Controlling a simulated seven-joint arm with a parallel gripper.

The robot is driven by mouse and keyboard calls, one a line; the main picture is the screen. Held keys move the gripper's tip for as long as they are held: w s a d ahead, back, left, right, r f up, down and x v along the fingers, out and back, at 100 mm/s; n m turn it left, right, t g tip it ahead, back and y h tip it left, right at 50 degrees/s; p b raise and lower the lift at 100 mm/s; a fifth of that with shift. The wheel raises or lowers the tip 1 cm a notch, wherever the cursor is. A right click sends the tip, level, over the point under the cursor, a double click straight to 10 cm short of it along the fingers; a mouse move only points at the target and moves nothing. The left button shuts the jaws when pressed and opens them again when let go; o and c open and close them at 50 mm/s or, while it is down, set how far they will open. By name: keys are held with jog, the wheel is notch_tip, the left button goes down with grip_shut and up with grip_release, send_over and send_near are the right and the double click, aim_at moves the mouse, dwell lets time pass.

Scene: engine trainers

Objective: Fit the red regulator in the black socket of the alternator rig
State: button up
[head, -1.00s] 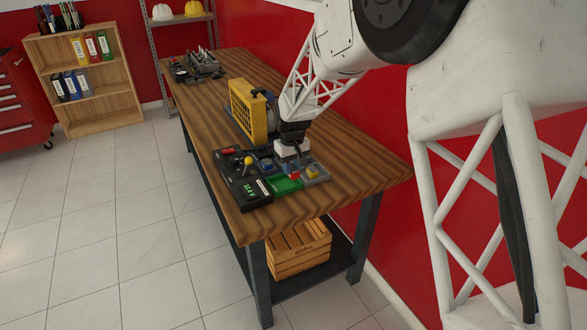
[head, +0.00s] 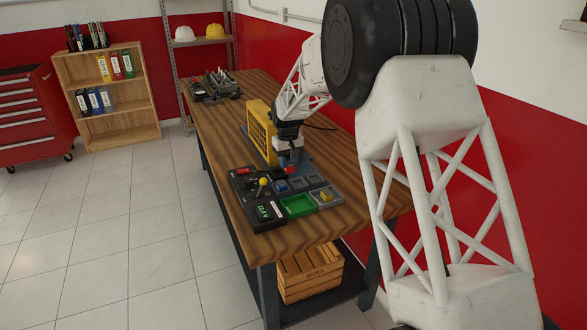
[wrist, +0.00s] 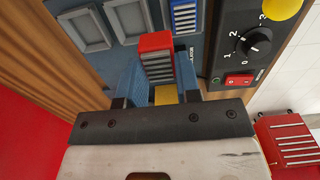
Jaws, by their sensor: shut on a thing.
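The red regulator (head: 290,170) is a small ribbed block, and its red top shows in the wrist view (wrist: 157,55). My gripper (head: 289,162) is shut on it; in the wrist view the two blue fingers (wrist: 159,80) stand on either side of it. It is over the back of the parts board, beside the alternator rig (head: 261,132) with its yellow guard. I cannot tell its height above the board. The rig's black socket cannot be made out; my gripper and the guard hide that area.
The board carries a green tray (head: 298,205), a blue ribbed part (head: 281,186), a yellow part (head: 326,195) and empty grey recesses (wrist: 83,30). A black control panel (wrist: 245,20) with knob and red switch lies close by. Bare wood is free at the table's front.

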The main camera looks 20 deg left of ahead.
jog(key=w+a, duration=0.5)
jog(key=a, duration=0.1)
jog(key=shift+w+a, duration=0.25)
jog(key=shift+a, duration=0.05)
dwell(0.5)
jog(key=shift+f, duration=2.55)
jog(key=shift+f, duration=0.9)
dwell(1.6)
jog(key=o, duration=1.4)
jog(key=shift+r, duration=0.1)
